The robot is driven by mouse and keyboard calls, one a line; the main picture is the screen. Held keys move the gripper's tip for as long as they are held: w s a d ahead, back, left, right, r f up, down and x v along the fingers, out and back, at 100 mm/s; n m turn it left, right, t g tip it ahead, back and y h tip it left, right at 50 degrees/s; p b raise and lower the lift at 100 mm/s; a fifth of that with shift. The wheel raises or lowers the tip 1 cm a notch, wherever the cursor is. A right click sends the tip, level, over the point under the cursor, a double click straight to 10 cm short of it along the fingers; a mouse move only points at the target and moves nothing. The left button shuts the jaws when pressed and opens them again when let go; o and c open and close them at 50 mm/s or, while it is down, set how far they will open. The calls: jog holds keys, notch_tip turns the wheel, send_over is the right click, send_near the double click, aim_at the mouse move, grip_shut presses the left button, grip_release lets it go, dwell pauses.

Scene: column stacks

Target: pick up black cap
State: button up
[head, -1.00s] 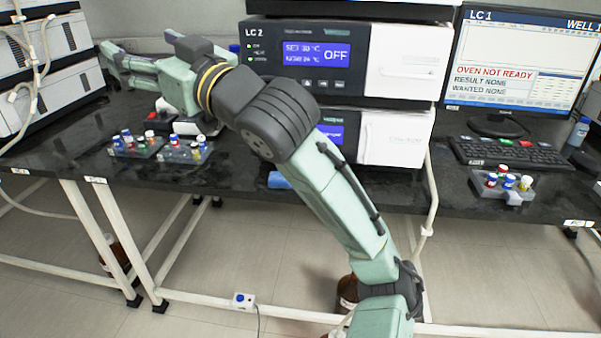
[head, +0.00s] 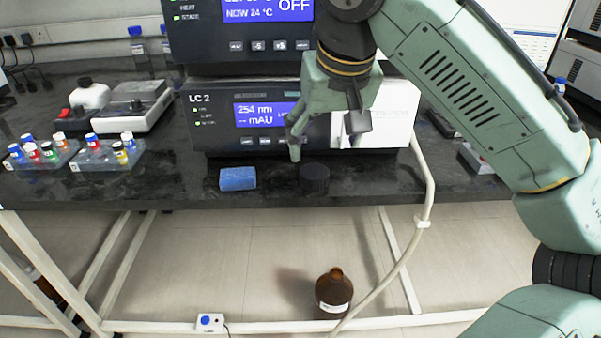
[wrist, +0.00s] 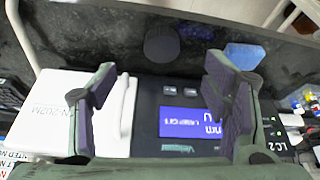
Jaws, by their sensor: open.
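The black cap (head: 315,178) is a short ribbed cylinder on the dark bench near its front edge, in front of the LC 2 unit. In the wrist view the cap (wrist: 167,45) lies beyond the fingertips, roughly between them. My gripper (head: 326,150) is open and empty, above the cap in the head view. In the wrist view my gripper (wrist: 163,75) has its two fingers well apart, with nothing between them. The cap is not touched by either finger, as far as I can see.
A blue block (head: 238,179) lies just left of the cap. The LC 2 unit (head: 262,118) stands close behind. Vial racks (head: 108,157) sit at the left. A white hose (head: 425,190) hangs at the right. A brown bottle (head: 333,293) stands below the bench.

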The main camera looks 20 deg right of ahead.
aim_at(315, 171)
jog(key=x, duration=0.4)
jog(key=shift+w+b+x, duration=0.15)
jog(key=shift+b+x, duration=0.1)
jog(key=shift+x, duration=1.15)
jog(key=shift+w+b+x, duration=0.2)
jog(key=shift+x, duration=1.25)
jog(key=shift+r, duration=0.15)
jog(key=shift+c, duration=0.5)
jog(key=c, duration=0.7)
jog(key=shift+r, duration=0.1)
jog(key=shift+c, duration=0.2)
notch_tip(315, 171, up, 3)
jog(key=shift+a+r+p, duration=0.1)
jog(key=shift+r+p, duration=0.15)
jog(key=shift+p, duration=0.05)
jog(key=s+a, duration=0.2)
jog(key=s, duration=0.5)
jog(key=s+a+r, duration=0.1)
jog(key=s+a, duration=0.1)
jog(key=s, duration=0.6)
jog(key=shift+s+a, duration=0.2)
jog(key=shift+a, duration=0.1)
jog(key=shift+r, duration=0.15)
